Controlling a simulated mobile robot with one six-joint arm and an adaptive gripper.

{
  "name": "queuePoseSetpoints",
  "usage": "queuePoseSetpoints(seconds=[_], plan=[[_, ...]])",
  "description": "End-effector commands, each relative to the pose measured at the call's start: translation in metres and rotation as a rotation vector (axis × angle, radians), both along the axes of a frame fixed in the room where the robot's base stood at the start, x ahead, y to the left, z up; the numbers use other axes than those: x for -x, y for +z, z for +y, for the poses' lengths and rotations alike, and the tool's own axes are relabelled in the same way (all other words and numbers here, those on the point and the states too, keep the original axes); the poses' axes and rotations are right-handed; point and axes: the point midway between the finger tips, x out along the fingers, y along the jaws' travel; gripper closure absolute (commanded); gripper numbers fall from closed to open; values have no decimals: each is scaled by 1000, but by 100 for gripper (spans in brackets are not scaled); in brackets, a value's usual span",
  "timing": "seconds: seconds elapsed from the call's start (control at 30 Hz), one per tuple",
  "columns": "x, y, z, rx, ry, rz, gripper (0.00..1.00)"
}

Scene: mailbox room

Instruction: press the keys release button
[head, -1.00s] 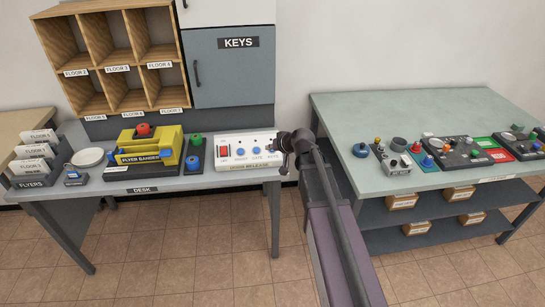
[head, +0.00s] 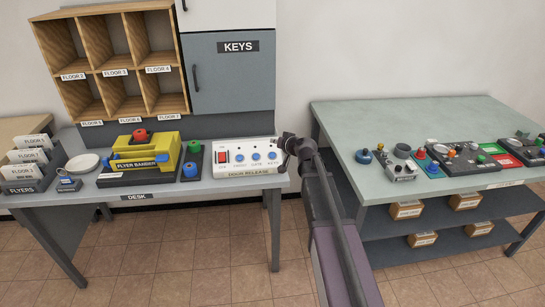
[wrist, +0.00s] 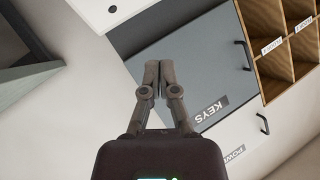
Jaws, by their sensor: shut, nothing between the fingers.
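The white door release panel (head: 247,171) stands on the desk, with a red switch at its left and three blue buttons in a row. The rightmost blue button (head: 272,155) has a small label below it that seems to read KEYS. My gripper (head: 282,143) is at the panel's right end, just right of and above that button. I cannot tell whether it touches the panel. In the wrist view my gripper (wrist: 158,68) is shut and empty, its fingers together. The panel and button are not in the wrist view.
A grey KEYS cabinet (head: 235,75) hangs above the panel; it also shows in the wrist view (wrist: 205,70). A yellow flyer bander (head: 145,150) stands left on the desk (head: 180,190). A second table (head: 400,115) with control boxes is at right.

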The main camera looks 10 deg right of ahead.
Motion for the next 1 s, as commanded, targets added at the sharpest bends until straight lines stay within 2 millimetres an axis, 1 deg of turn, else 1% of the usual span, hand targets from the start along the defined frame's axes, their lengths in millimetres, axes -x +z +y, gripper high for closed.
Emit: queuePoseSetpoints(seconds=[0.17, 0.37, 1.0], plan=[[-1, -2, 0, 0, 0, 1, 100], [-4, -10, 0, 0, 0, 1, 100], [-29, -61, -1, 0, 0, 1, 100]])
